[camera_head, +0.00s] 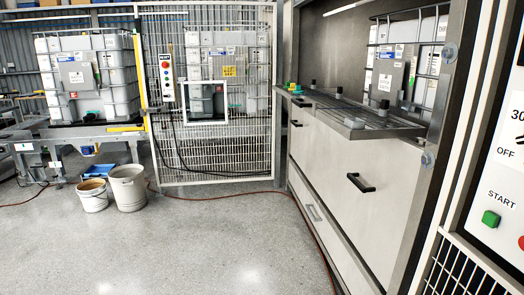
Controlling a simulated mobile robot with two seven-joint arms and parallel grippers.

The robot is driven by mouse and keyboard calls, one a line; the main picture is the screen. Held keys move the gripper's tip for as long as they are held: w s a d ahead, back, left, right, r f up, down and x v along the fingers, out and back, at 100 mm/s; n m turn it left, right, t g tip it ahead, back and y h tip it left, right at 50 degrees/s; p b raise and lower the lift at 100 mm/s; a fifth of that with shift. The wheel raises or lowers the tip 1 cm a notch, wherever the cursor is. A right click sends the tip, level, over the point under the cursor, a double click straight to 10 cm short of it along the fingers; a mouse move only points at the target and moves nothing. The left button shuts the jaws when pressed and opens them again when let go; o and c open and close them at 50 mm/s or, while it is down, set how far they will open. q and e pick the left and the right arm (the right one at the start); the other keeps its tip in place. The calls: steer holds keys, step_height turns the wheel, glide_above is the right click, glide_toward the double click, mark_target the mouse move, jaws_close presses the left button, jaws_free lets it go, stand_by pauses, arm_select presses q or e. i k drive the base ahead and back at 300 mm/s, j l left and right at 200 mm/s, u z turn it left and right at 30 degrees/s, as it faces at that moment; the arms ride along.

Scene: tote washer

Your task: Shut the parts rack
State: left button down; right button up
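The parts rack (385,132) is a grey metal wire rack at the right of the head view. It sticks out from the opening of the tote washer (340,170), above the pale front panels. Several small parts stand on it, among them a yellow and green piece (293,87) at its far left corner and dark-topped grey pieces (384,106). Part of the rack's far side inside the washer is hard to make out. Neither of my grippers shows in this view.
A black handle (360,183) sits on the washer's front panel. A control panel (499,170) stands close at the right. Two buckets (128,188) stand on the floor at the left. A red hose (306,222) runs along the washer's base. The floor in the middle is clear.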

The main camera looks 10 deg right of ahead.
mark_target(354, 129)
steer(key=i+z, duration=0.15)
steer(key=i, duration=0.65)
steer(key=i+j+z, duration=0.15)
steer(key=i, duration=0.65)
steer(key=i+z, duration=0.5)
steer(key=i, duration=0.25)
steer(key=i+j+z, duration=0.25)
steer(key=i+z, duration=0.2)
steer(key=i, duration=0.25)
steer(key=i+z, duration=0.2)
steer(key=z, duration=0.2)
